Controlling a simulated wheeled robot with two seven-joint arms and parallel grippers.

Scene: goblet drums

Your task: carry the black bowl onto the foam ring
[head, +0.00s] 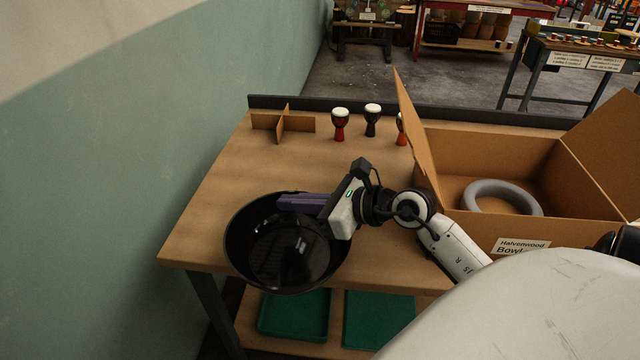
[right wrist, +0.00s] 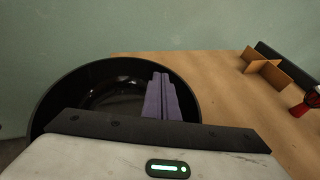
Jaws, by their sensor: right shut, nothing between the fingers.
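The wide black bowl (head: 265,262) sits at the front left of the table, its near side reaching past the front edge in the head view. It also shows in the right wrist view (right wrist: 85,85). My right gripper (head: 281,202) is shut and empty. Its purple fingers (right wrist: 160,82) reach over the right part of the bowl in both views; I cannot tell whether they touch it. The grey foam ring (head: 488,184) lies inside the open cardboard box (head: 580,205) on the right, well away from the gripper. My left gripper is not in view.
Small drums (head: 340,125) stand along the back of the wooden table (head: 215,190), near a crossed cardboard divider (head: 284,123). The box's raised left flap (head: 415,135) stands between bowl and ring. Green trays (head: 295,315) lie on the shelf below. A wall (head: 130,140) borders the left.

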